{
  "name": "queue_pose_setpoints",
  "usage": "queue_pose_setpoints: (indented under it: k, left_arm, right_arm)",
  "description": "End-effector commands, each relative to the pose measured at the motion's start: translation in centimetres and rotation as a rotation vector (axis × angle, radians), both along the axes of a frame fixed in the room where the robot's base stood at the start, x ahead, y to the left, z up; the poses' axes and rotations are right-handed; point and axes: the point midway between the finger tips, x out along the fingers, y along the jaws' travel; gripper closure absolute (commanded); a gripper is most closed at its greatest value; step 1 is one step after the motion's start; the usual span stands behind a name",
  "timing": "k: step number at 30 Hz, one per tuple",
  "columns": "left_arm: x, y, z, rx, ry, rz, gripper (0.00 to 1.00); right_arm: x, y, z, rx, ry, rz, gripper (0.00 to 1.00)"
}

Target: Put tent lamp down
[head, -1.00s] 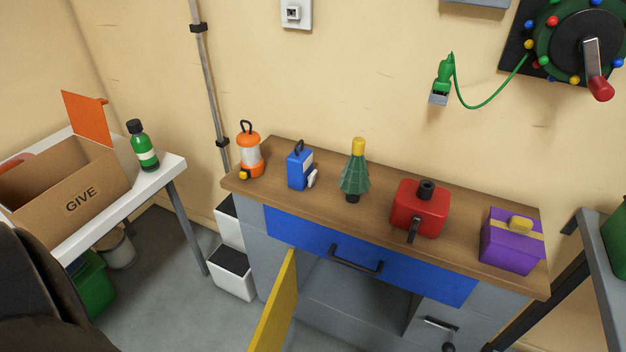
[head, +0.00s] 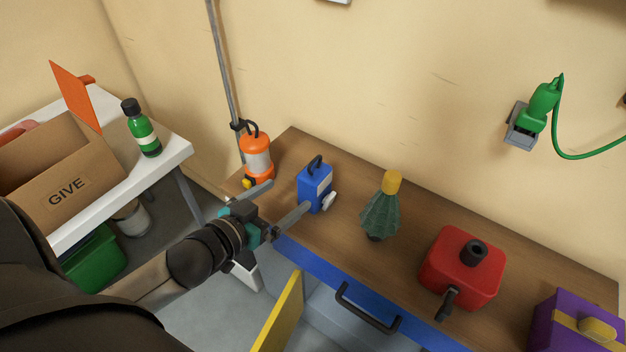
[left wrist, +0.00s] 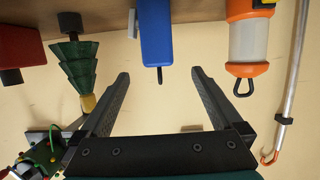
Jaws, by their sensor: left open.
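The tent lamp, an orange and white lantern with a dark hook on top (head: 257,157), stands upright at the left end of the wooden workbench (head: 400,275). My left gripper (head: 287,196) is open and empty, just in front of the lamp and a blue box-like item (head: 314,188). Its fingers point toward the bench. In the left wrist view, which looks upside down, the blue item (left wrist: 156,35) lies ahead between the open fingers (left wrist: 160,74), and the lamp (left wrist: 248,40) is to their right. My right gripper is not in view.
A green tree-shaped item (head: 380,212), a red boxy item (head: 462,270) and a purple box (head: 572,325) stand along the bench. A yellow door (head: 277,318) juts out below. On the left, a white table (head: 175,152) holds a GIVE box (head: 60,180) and a green bottle (head: 142,132).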

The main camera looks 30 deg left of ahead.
Motion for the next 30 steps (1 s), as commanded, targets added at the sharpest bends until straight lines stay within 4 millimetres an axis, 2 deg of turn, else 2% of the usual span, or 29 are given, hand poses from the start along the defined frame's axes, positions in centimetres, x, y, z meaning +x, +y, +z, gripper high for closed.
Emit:
queue_pose_setpoints:
  k: [6, 18, 30]
  left_arm:
    - [2.8, -0.3, -1.0, 0.003, -0.001, 0.001, 0.00]
    - [7.5, -1.0, -2.5, 0.003, 0.001, 0.002, 0.00]
    - [9.6, -1.4, -3.2, 0.004, 0.001, 0.002, 0.00]
  right_arm:
    - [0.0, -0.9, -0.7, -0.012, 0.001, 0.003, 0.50]
    - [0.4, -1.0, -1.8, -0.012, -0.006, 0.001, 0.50]
    - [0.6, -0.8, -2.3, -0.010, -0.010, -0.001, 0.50]
